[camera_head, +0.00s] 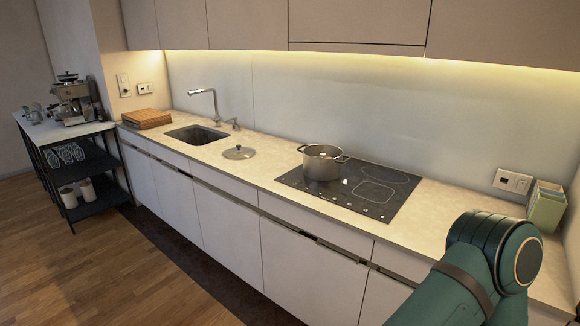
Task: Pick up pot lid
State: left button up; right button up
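The pot lid (239,152) lies flat on the pale countertop, between the sink and the stove. It is round and grey with a small knob on top. An open steel pot (323,162) with two side handles stands on the black cooktop (374,194), to the right of the lid. A green arm link of mine fills the lower right corner, far from the lid. Neither of my grippers shows in the head view.
The sink (197,135) with its faucet (207,105) is left of the lid. A wooden board stack (147,118) and a coffee machine (75,101) are further left. A green box (546,207) stands at the right. The counter (262,170) around the lid is clear, and so is the wooden floor (110,270).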

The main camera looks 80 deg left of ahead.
aim_at(238, 152)
jog(key=u, duration=1.85)
